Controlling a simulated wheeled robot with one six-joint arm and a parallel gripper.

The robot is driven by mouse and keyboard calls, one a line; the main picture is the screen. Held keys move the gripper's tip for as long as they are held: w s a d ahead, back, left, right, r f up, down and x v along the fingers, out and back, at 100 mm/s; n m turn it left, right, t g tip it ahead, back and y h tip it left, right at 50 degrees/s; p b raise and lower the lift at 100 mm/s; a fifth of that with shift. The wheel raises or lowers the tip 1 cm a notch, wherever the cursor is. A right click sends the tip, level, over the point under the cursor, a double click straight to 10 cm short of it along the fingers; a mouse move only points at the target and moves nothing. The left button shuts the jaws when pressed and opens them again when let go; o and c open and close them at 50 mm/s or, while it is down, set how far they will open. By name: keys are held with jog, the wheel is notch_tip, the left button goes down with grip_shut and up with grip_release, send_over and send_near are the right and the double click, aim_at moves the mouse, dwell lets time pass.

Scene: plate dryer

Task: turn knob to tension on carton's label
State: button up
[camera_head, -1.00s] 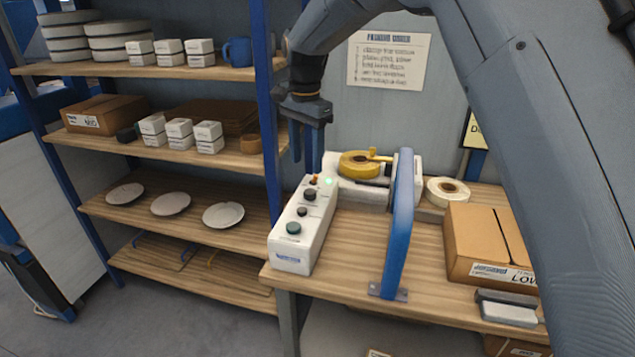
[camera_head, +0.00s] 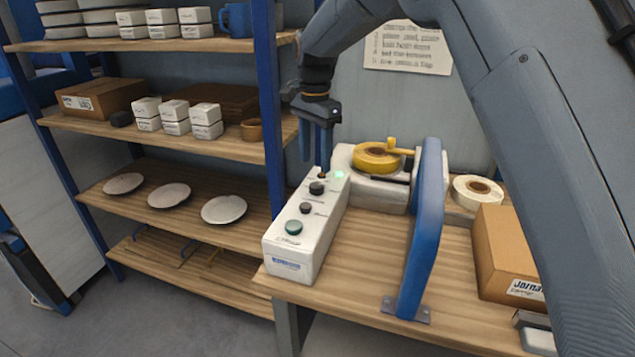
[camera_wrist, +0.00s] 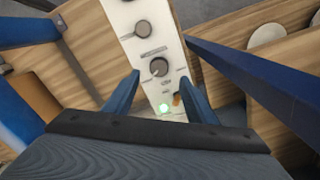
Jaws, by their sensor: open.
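The white control box (camera_head: 283,263) stands on the bench with several controls on its sloped top. A dark knob (camera_head: 317,188) sits near its far end, a second dark knob (camera_head: 306,208) below it and a green button (camera_head: 293,227) nearest. A green light (camera_head: 339,175) glows at the far end. My gripper (camera_head: 319,160) is open, pointing down above the far end of the box. In the wrist view the fingers (camera_wrist: 158,85) stand on either side of the knob (camera_wrist: 159,67), apart from it. The carton (camera_head: 507,255) is at the right; its label (camera_head: 524,289) is partly hidden by my arm.
A blue upright frame (camera_head: 424,230) stands right of the box. A yellow tape roll (camera_head: 377,157) sits on the machine behind, with a white roll (camera_head: 478,190) to the right. Shelves with plates (camera_head: 169,196) and small white boxes (camera_head: 206,115) are at the left.

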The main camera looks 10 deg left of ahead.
aim_at(317, 185)
jog(key=shift+d+f+p, duration=0.15)
jog(key=shift+f+p, duration=1.1)
jog(key=shift+f, duration=2.35)
jog(key=c, duration=1)
jog(key=shift+c, duration=0.2)
